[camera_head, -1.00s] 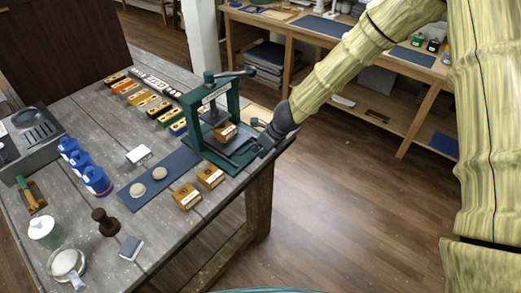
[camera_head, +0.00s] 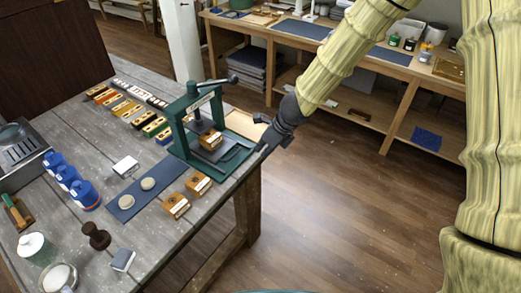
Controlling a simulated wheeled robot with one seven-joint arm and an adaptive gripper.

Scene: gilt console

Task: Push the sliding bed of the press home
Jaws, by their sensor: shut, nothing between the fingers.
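The press (camera_head: 191,128) is a green frame with a dark screw and a top handle, standing at the table's right edge. Its sliding bed (camera_head: 216,154) is a dark plate low in the frame, with a wooden block (camera_head: 211,140) on it. Rails (camera_head: 239,154) reach out from the bed toward the right. My gripper (camera_head: 264,149) is dark and shut, with nothing held. It is just right of the rails' outer end, by the table edge. Whether its tips touch the press is too small to tell.
Two wooden blocks (camera_head: 176,206) (camera_head: 198,184) stand in front of the press. A blue mat (camera_head: 126,202) with two pale discs, blue bottles (camera_head: 68,175) and a row of coloured blocks (camera_head: 130,109) are to the left. Open floor (camera_head: 330,210) lies right of the table.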

